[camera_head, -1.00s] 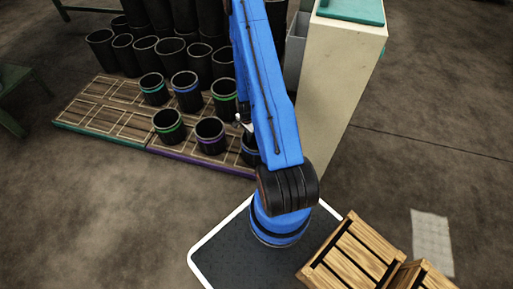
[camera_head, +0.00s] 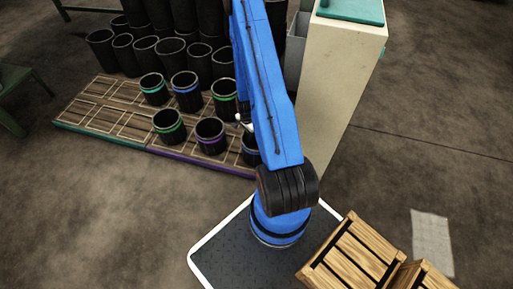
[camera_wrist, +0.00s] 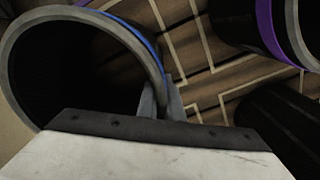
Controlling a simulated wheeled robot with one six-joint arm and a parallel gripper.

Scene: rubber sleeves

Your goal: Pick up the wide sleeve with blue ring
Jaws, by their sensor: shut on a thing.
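A black sleeve with a blue ring (camera_wrist: 143,42) fills the left of the wrist view, its dark open mouth facing the camera. My gripper (camera_wrist: 164,98) is shut on its rim wall. In the head view, a blue-ringed sleeve (camera_head: 249,152) stands at the front right of the pallet, partly hidden by my arm; it appears to be the one held. My fingertips are hidden there. Another blue-ringed sleeve (camera_head: 186,92) stands further back. I cannot tell whether the held sleeve touches the pallet.
A purple-ringed sleeve (camera_head: 211,136) stands just left of the held one. Green-ringed sleeves (camera_head: 169,127) and a teal-ringed sleeve (camera_head: 153,89) share the wooden pallet (camera_head: 100,120). Plain black sleeves crowd behind. A pale cabinet (camera_head: 340,80) stands right; wooden crates (camera_head: 350,255) are in front.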

